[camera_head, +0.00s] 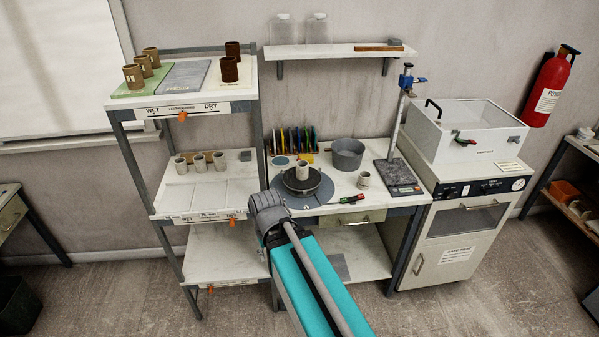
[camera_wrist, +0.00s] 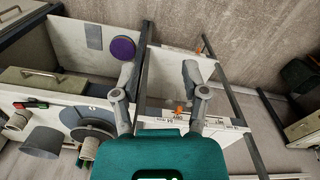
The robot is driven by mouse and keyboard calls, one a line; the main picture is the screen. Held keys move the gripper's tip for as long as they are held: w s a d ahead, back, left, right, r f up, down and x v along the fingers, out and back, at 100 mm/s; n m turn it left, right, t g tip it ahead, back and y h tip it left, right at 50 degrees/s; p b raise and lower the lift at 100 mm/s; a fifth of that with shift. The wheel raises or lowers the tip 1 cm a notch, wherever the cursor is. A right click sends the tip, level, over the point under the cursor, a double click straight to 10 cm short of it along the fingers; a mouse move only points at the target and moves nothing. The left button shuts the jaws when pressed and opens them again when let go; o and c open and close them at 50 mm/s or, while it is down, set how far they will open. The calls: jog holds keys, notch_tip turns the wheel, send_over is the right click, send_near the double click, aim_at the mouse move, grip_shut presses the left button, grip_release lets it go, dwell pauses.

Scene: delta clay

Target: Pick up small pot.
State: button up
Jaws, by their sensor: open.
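Several small pots are in view, and I cannot tell which one the task means. A pale pot (camera_head: 302,170) stands on the round dark wheel (camera_head: 318,189) on the workbench, and another pale pot (camera_head: 363,180) stands to its right. In the wrist view, the pot on the wheel (camera_wrist: 90,148) and the other bench pot (camera_wrist: 18,120) are at lower left. Light pots (camera_head: 200,163) stand on the rack's middle shelf. Tan pots (camera_head: 143,66) and dark brown pots (camera_head: 230,69) stand on its top shelf. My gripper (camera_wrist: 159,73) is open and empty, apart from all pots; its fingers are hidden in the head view.
The metal rack (camera_head: 128,137) stands left of the workbench. A grey basin (camera_head: 347,154), a red-green tool (camera_head: 351,199) and a stand (camera_head: 399,120) are on the bench. A kiln (camera_head: 457,200) stands at right. The rack's bottom shelf (camera_head: 225,260) is clear.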

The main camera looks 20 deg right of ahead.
jog(key=o, duration=0.3)
jog(key=shift+o, duration=1.4)
jog(key=shift+w+d+f, duration=0.1)
jog(key=shift+w, duration=0.15)
jog(key=w+d+f+m+t+b, duration=0.1)
jog(key=w+m, duration=0.1)
jog(key=w, duration=0.1)
jog(key=w+d+f+m+t+y+b, duration=0.1)
jog(key=w+m+b, duration=0.1)
jog(key=w+m, duration=0.1)
jog(key=w+d+f+m+t+y+b, duration=0.1)
jog(key=w+m, duration=0.2)
jog(key=shift+w+d, duration=0.3)
jog(key=shift+d, duration=0.05)
jog(key=m+t+b, duration=0.9)
jog(key=m+t, duration=0.2)
jog(key=m, duration=1.6)
send_near(305, 170)
jog(key=shift+s+a+r+h, duration=0.3)
jog(key=shift+s+r+h, duration=0.1)
jog(key=shift+r, duration=0.1)
jog(key=shift+g, duration=0.3)
jog(key=shift+b+x, duration=1.9)
jog(key=shift+x, duration=2.5)
